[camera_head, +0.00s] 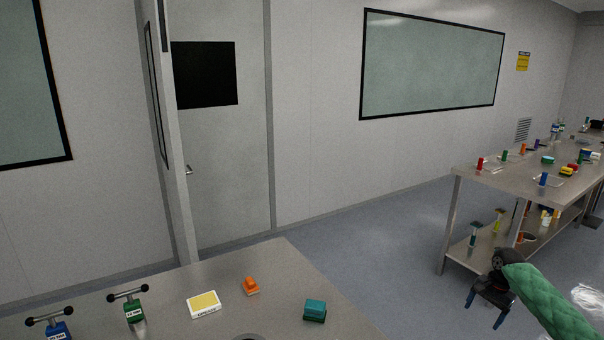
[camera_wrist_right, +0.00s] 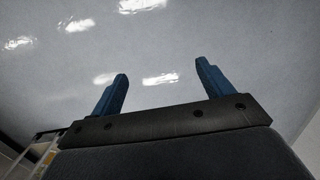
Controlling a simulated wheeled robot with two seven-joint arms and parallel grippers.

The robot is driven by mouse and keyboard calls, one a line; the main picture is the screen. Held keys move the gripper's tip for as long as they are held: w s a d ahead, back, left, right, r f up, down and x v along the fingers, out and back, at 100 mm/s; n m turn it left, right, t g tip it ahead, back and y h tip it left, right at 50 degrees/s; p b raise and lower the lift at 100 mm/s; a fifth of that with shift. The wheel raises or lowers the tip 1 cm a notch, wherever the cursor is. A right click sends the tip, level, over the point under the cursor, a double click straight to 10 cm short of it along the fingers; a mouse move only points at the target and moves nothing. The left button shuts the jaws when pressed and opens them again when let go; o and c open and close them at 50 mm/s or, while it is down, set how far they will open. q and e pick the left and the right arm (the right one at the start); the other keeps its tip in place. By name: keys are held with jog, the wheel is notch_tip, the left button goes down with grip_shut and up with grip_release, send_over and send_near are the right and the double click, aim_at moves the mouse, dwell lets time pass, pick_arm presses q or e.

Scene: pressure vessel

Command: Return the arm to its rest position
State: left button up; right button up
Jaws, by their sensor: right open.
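My right gripper (camera_head: 484,314) hangs at the lower right of the head view, at the end of an arm in a green quilted sleeve. Its blue fingers stand apart with nothing between them. In the right wrist view the two blue fingers (camera_wrist_right: 160,85) are spread wide and empty, with only the shiny grey floor beyond them. The gripper is beyond the right edge of the near steel table (camera_head: 282,264) and touches nothing that I can see. My left gripper is not in view.
On the near table are a blue-based tool (camera_head: 57,330), a green-based tool (camera_head: 134,310), a yellow-and-white box (camera_head: 204,304), an orange item (camera_head: 251,286) and a teal block (camera_head: 315,310). A long steel bench (camera_head: 520,181) with many small items stands at right. Floor (camera_head: 385,240) between is clear.

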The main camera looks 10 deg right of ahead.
jog(key=w+d+r+n+t+h, duration=0.3)
jog(key=w+d+r+n+h, duration=0.15)
jog(key=d+n, duration=0.3)
jog(key=w+d+r+n+t+h, duration=0.3)
jog(key=w+d+r+n+h, duration=0.1)
jog(key=d+n+h, duration=0.3)
jog(key=s+a+f+n+g+y, duration=0.15)
jog(key=s+a+f, duration=0.35)
jog(key=a+f, duration=0.6)
jog(key=s+a+f+y, duration=0.2)
jog(key=s+a+f, duration=0.3)
jog(key=a+f, duration=0.6)
jog(key=s+a+f+g+y, duration=0.15)
jog(key=s+a+f, duration=0.5)
jog(key=f, duration=0.65)
jog(key=s+a+f+y, duration=0.2)
jog(key=s+a+f, duration=0.3)
jog(key=s+a, duration=0.4)
jog(key=s+a+f+g+y, duration=0.1)
jog(key=s+a+f, duration=0.3)
jog(key=s+a, duration=0.6)
jog(key=s+a+f+g+y, duration=0.1)
jog(key=s+a+f+y, duration=0.2)
jog(key=s+a, duration=0.7)
jog(key=a+f, duration=0.2)
jog(key=a, duration=0.8)
jog(key=shift+s+f, duration=0.15)
jog(key=shift+f, duration=0.15)
